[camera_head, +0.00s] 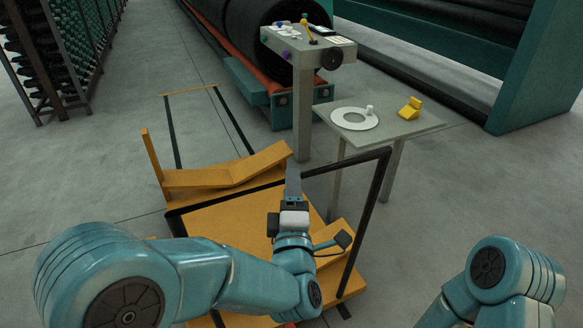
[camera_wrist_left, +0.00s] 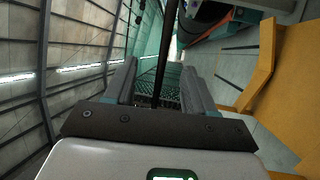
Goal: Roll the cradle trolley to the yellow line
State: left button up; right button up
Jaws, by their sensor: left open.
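The cradle trolley (camera_head: 225,222) is an orange deck with angled orange cradle arms (camera_head: 225,176) and a black push-handle frame (camera_head: 376,180). My left gripper (camera_head: 293,176) is at the middle of the handle's top bar. In the left wrist view the open fingers (camera_wrist_left: 160,85) stand either side of the black bar (camera_wrist_left: 168,50); whether they touch it I cannot tell. The yellow line (camera_head: 190,91) lies on the floor ahead of the trolley, beyond its cradle. My right gripper is out of the picture; only part of that arm shows at the lower right.
Two dark floor strips (camera_head: 173,132) run toward the yellow line, with clear floor between. Right of the trolley stands a small table (camera_head: 415,123) with a white ring and a yellow block. Behind it are a grey control pedestal (camera_head: 303,110) and a large black roll (camera_head: 262,35). A rack (camera_head: 65,50) stands left.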

pick_arm(q)
jog(key=shift+w+a+r, duration=0.1)
jog(key=shift+w+r, duration=0.1)
jog(key=shift+w, duration=0.95)
jog(key=shift+w+r, duration=0.15)
jog(key=shift+w, duration=1)
grip_shut()
